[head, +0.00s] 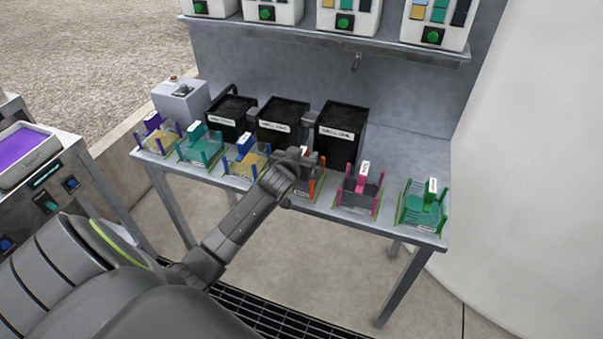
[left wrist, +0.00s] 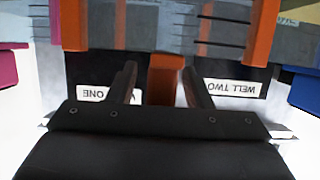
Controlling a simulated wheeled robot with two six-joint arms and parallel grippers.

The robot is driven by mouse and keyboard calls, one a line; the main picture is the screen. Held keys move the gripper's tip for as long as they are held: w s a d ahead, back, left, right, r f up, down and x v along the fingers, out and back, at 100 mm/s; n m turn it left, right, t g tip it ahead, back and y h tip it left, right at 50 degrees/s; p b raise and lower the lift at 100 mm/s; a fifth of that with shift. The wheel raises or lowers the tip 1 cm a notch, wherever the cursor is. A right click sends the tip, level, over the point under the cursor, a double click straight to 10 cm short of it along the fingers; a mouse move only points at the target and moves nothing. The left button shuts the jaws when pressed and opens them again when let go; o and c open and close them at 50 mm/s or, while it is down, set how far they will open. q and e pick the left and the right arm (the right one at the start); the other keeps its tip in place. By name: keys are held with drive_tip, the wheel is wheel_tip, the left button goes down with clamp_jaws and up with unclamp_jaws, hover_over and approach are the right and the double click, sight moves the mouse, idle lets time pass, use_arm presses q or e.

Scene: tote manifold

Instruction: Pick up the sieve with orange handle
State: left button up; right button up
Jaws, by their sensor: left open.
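The sieve with orange handle (head: 319,186) stands on the grey bench, fourth from the left in a row of coloured sieves. My left gripper (head: 303,158) is over it and hides most of it in the head view. In the left wrist view the orange handle (left wrist: 165,76) shows between the two open dark fingers of my left gripper (left wrist: 163,90). A gap appears on each side of the handle; I cannot tell if either finger touches it. Orange posts of the sieve (left wrist: 263,35) stand to both sides. My right gripper is not in view.
The magenta sieve (head: 358,192) and the blue sieve (head: 243,162) stand on either side. Black bins marked WELL ONE (head: 340,133) and WELL TWO (head: 282,127) are close behind. A green sieve (head: 424,205) stands at the right end. A shelf (head: 330,38) overhangs the back.

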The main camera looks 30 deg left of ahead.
use_arm(q)
drive_tip(key=shift+w+a+f, duration=0.1)
drive_tip(key=shift+w+f, duration=0.1)
drive_tip(key=shift+w, duration=0.25)
drive_tip(key=shift+c, duration=0.2)
clamp_jaws()
